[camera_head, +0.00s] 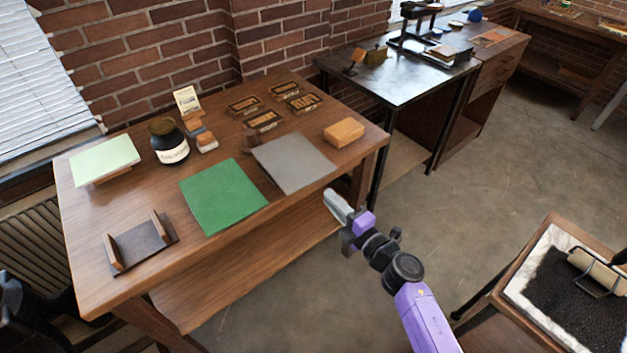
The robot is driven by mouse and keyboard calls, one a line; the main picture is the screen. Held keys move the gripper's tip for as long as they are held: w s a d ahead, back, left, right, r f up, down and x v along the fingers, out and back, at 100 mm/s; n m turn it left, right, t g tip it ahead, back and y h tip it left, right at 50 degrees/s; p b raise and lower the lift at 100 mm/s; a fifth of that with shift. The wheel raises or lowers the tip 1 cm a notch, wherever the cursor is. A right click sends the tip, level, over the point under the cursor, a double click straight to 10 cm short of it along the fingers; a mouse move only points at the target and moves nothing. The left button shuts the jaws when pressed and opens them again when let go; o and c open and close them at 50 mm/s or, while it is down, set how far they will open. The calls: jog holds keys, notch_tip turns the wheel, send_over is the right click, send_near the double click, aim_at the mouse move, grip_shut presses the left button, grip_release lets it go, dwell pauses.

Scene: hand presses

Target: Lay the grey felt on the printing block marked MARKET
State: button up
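The grey felt (300,165) lies flat on the wooden table, near its front edge and right of a green felt. Behind it sit several dark-framed printing blocks, among them one at the left (244,105), one at the back (284,90), one at the right (304,103) and one in front (262,121). Their lettering is too small to read, so I cannot tell which is marked MARKET. My gripper (334,203) is off the table's front edge, right of and nearer than the grey felt, apart from it. Its fingers are too small to tell open from shut.
The green felt (222,197), a tan block (344,132), a dark jar (168,146), a pale pad (104,160) and a wooden holder (140,246) share the wooden table (165,268). A dark bench (400,84) stands behind. An inking tray (575,300) is at right. Floor between is clear.

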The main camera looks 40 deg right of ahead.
aim_at(315, 175)
jog(key=w, duration=0.8)
jog(key=shift+d+b, duration=0.2)
jog(key=shift+b, duration=0.1)
jog(key=shift+c, duration=0.5)
grip_shut()
notch_tip(315, 175, up, 3)
jog(key=p, duration=0.3)
jog(key=shift+r+p, duration=0.15)
jog(key=shift+p, duration=0.2)
jog(key=shift+s, duration=0.1)
jog(key=s+r+p, duration=0.2)
jog(key=s+p, duration=0.2)
jog(key=s, duration=0.3)
jog(key=shift+a+r, duration=0.2)
jog(key=shift+r, duration=0.2)
